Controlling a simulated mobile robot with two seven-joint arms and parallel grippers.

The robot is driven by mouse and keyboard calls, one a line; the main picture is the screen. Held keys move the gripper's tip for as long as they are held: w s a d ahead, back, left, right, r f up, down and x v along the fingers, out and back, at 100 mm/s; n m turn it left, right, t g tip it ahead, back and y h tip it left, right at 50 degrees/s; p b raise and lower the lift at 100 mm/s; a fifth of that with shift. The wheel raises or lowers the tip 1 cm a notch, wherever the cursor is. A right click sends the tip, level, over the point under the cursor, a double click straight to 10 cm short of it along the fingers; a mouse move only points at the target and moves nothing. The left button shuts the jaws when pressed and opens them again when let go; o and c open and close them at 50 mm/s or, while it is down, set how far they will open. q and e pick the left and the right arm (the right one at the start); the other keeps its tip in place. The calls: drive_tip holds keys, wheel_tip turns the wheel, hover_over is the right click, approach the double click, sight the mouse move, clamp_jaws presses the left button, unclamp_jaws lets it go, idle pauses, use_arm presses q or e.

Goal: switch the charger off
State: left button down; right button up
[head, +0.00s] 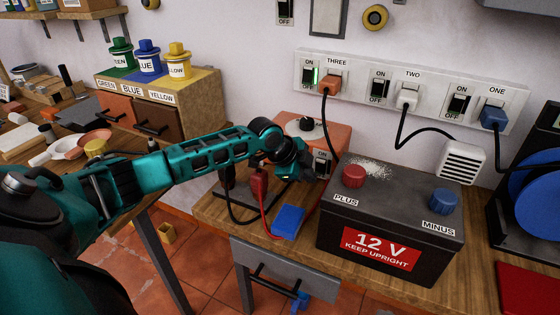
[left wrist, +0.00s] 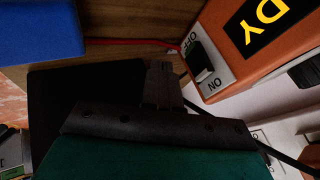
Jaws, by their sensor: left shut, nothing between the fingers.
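The charger (head: 337,133) is an orange box with a dial on top, standing on the bench behind the battery. Its black rocker switch, marked ON and OFF, shows on its front in the head view (head: 320,167) and at the upper right of the left wrist view (left wrist: 204,66). I cannot tell which way the rocker is tipped. My left gripper (head: 304,173) is shut and empty, in front of the charger and just left of the switch. In the left wrist view its fingers (left wrist: 162,72) point toward the box, apparently short of the switch. My right gripper is not in view.
A black 12 V battery (head: 335,232) stands right of the gripper. A red clamp (head: 259,184) and a blue block (head: 288,221) are close by. A wall socket strip (head: 345,80) holds an orange plug (head: 331,83) at THREE, its switch lit green.

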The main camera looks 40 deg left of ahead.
use_arm(q)
drive_tip(key=v, duration=0.9)
drive_tip(key=shift+s+f, duration=0.15)
drive_tip(key=shift+s, duration=0.25)
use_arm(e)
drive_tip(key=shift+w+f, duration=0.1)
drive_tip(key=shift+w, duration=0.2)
use_arm(q)
drive_tip(key=shift+s, duration=0.1)
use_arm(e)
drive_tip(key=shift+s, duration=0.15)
